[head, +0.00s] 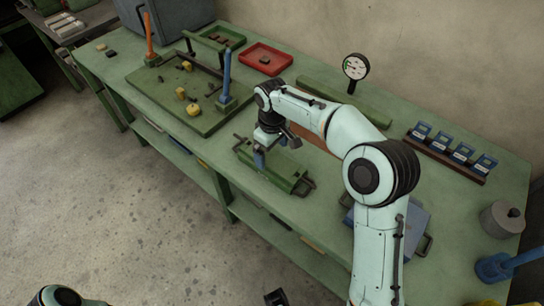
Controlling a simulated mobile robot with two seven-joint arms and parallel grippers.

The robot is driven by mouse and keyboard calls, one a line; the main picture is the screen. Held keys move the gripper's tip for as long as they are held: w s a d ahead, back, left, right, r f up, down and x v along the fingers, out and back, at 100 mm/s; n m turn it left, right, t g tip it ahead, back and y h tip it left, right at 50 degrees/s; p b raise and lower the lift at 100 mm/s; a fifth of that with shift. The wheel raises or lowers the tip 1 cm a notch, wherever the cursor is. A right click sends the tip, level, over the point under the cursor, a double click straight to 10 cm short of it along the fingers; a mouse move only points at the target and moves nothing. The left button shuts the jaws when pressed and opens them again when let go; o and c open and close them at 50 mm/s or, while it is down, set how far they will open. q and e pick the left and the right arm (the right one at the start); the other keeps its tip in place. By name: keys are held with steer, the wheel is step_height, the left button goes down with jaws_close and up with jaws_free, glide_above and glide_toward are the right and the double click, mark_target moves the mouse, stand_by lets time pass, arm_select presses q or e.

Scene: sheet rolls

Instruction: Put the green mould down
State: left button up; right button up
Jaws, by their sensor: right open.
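The green mould (284,177) is a long block with dark handles at its ends. It appears to rest on the green bench near the front edge, lying at a slant. My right gripper (270,149) is over the mould's far-left part, pointing down and open. The gripper and wrist hide part of the mould, and I cannot tell whether the fingers still touch it. Of my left arm, a link shows at the bottom left corner. A dark piece at the bottom edge may be my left gripper (276,298), but its jaws cannot be made out.
A green board (150,88) with orange and blue posts stands left of the mould. A red tray (278,49), a dial gauge (355,67) and a rack of blue blocks (462,153) are behind. A blue-grey case (416,219) is partly hidden by my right arm. Bench lies clear around the mould's left.

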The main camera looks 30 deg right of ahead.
step_height(320, 180, up, 7)
steer(key=p, duration=0.1)
steer(key=shift+r, duration=0.1)
stand_by(0.5)
